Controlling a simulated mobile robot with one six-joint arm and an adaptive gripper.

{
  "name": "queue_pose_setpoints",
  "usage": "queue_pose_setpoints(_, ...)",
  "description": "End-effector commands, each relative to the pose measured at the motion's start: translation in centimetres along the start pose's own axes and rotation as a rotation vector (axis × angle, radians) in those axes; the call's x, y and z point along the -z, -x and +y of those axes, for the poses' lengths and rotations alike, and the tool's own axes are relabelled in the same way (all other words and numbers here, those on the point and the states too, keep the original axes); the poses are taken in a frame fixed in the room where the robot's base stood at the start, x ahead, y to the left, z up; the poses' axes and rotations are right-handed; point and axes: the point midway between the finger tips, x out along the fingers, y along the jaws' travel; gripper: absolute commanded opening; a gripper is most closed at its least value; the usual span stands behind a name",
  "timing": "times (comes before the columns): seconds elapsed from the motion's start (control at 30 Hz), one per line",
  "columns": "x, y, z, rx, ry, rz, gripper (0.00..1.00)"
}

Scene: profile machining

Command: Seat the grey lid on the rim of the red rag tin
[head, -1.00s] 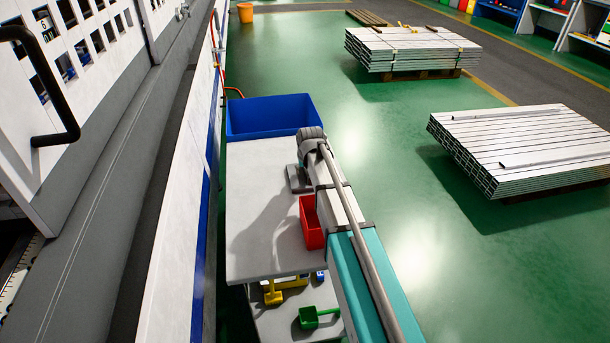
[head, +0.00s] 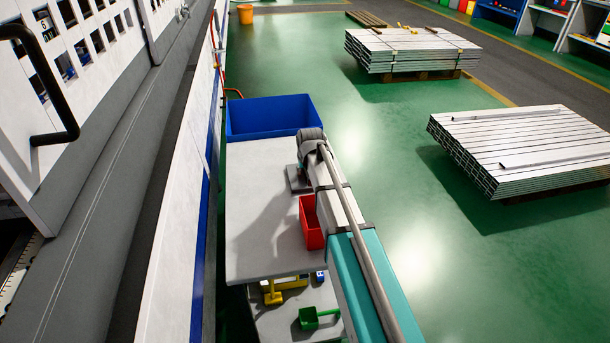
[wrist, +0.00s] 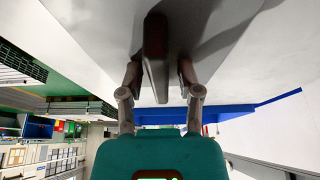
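The red rag tin (head: 308,224) stands on the grey table top in the head view, partly hidden behind my arm. A flat grey piece, seemingly the grey lid (head: 292,181), lies on the table beyond the tin, beneath my wrist. In the wrist view a narrow grey part (wrist: 155,55) stands between the fingers of my gripper (wrist: 160,72). Gaps show on both sides of it, so the gripper looks open around it. I cannot tell which part of the lid this is. The fingers are hidden in the head view.
The grey table top (head: 262,215) is clear left of the tin. A blue bin (head: 272,115) stands at its far end. A lower shelf holds a green scoop (head: 312,318) and yellow pieces (head: 285,287). A white machine wall runs along the left. Stacked profiles (head: 530,150) lie right.

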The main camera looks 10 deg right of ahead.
Motion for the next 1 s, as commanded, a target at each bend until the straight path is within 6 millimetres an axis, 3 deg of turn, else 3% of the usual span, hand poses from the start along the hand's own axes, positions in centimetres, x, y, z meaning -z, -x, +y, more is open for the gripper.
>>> queue_pose_setpoints(0.03, -0.1, 0.0, 0.0, 0.000, 0.000, -0.002, 0.17)
queue_pose_setpoints(0.13, -0.1, -0.1, 0.0, 0.000, 0.000, -0.003, 0.00)
queue_pose_setpoints(0.67, -0.1, 0.1, 0.0, 0.000, 0.000, -0.005, 0.00)
queue_pose_setpoints(1.0, 0.6, 1.6, 0.0, 0.000, 0.000, -0.003, 0.00)
